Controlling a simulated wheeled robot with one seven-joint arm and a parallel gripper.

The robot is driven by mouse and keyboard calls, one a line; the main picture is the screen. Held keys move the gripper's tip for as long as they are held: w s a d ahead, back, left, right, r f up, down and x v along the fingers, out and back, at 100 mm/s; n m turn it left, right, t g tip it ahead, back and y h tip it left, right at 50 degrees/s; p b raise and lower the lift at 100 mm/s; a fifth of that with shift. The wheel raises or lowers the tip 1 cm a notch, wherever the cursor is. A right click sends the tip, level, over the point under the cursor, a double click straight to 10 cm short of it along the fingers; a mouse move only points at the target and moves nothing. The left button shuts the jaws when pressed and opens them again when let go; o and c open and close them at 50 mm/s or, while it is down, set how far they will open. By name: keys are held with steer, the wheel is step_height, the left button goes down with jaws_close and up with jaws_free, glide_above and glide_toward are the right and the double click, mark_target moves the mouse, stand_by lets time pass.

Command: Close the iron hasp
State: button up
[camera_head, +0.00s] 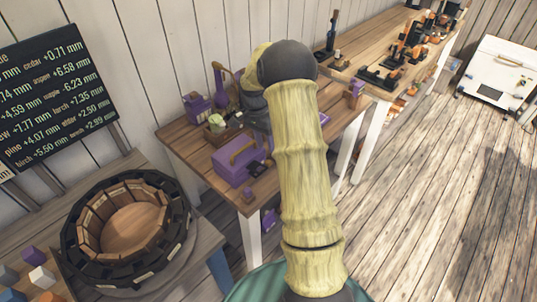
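I cannot make out an iron hasp for certain in the head view. My bamboo-like arm rises through the middle of the view and bends at a dark joint. The part beyond the joint is mostly hidden behind it, and I cannot see my gripper's fingers.
A round wooden tub (128,226) with dark outer blocks sits at the lower left, near small coloured cubes (42,277). A black sign (52,97) stands behind it. A farther table (385,45) holds orange and black tools. The plank floor (440,190) at right is clear.

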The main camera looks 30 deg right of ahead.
mark_target(259, 164)
steer(key=p+x, duration=0.1)
steer(key=x, duration=0.5)
jaws_close()
